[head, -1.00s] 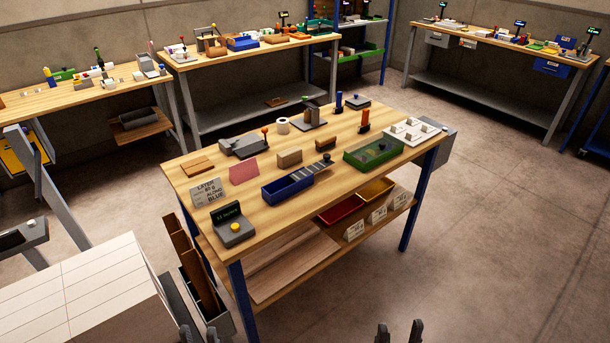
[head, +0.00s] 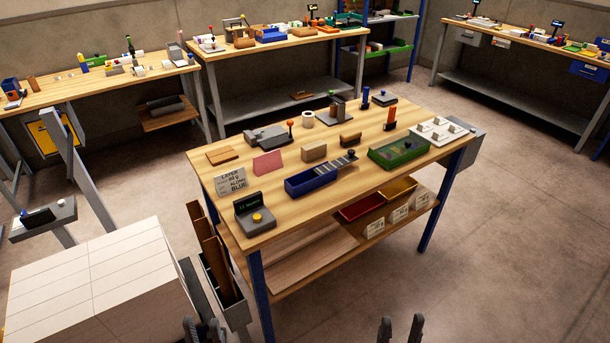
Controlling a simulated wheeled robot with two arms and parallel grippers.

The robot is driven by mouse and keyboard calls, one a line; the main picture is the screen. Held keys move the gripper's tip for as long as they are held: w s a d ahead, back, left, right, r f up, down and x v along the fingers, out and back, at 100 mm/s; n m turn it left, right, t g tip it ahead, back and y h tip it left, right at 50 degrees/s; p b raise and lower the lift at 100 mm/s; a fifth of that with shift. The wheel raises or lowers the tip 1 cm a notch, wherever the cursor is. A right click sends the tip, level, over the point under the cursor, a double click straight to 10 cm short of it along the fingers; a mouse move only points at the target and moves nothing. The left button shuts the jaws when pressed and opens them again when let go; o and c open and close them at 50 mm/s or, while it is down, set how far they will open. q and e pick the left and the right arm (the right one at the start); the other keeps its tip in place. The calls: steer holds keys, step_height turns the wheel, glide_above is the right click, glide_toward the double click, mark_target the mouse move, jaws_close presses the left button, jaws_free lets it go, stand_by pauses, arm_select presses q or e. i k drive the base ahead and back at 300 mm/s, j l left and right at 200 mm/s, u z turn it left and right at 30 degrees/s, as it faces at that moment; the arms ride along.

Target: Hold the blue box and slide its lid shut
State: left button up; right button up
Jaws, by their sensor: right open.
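The blue box (head: 311,182) lies on the near part of the wooden table, its inside partly open to view. Its lid (head: 336,164), a grey striped slide with a dark knob (head: 351,153), sticks out past the box's right end toward the back right. My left gripper (head: 205,330) is at the bottom edge, partly cut off, and whether it is open is unclear. My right gripper (head: 400,328) is at the bottom edge with its fingers apart and empty. Both grippers are well short of the table and apart from the box.
A green box (head: 398,152) stands right of the lid. A small brown block (head: 314,152) lies behind the blue box. A grey device with a yellow button (head: 255,215) and a sign (head: 231,182) stand at left. A stack of pale reams (head: 90,280) is at lower left.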

mark_target(349, 158)
steer(key=i+l+u, duration=0.2)
steer(key=l+u, duration=0.2)
steer(key=i+l+u, duration=0.15)
steer(key=l+u, duration=0.3)
steer(key=j, duration=0.1)
